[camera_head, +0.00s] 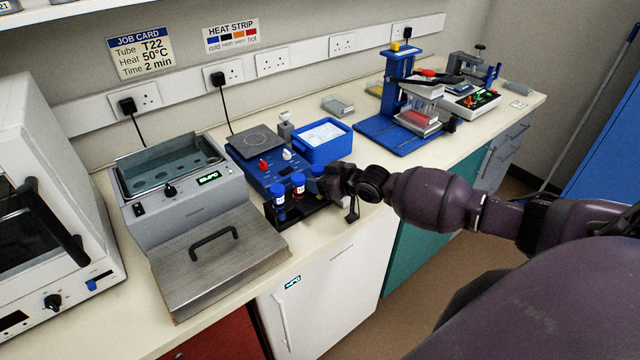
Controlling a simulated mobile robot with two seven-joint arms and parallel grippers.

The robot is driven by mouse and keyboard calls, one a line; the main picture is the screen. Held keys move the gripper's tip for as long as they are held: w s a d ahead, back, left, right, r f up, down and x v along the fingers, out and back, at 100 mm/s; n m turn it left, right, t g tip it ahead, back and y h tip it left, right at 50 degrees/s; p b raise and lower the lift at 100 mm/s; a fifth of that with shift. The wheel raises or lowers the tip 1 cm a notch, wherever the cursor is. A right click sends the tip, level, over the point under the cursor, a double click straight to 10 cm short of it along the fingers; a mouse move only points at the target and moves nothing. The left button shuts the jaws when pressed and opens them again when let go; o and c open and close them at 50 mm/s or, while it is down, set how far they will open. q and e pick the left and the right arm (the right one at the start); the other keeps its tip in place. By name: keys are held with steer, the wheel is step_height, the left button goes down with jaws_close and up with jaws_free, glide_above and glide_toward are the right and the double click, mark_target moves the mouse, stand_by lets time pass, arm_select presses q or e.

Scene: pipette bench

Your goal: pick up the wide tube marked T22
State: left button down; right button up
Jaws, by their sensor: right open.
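Three wide tubes with blue caps stand upright in a dark rack (294,216) at the bench's front edge: a left tube (279,200), a middle tube (298,187) and a right tube (317,172). Their labels are too small to read, so I cannot tell which is T22. My right gripper (335,184) is open at the right end of the rack, close beside the right tube. It partly hides that tube, and I cannot tell whether they touch. My left gripper is not in view.
A grey water bath (185,208) with a handled metal lid (216,252) stands left of the rack. A blue hotplate unit (262,172) and a blue ice tray (322,158) sit behind it. A job card (141,53) on the wall reads T22, 50°C, 2 min.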

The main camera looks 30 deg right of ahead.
steer(key=shift+s+f, duration=0.1)
steer(key=shift+f, duration=0.15)
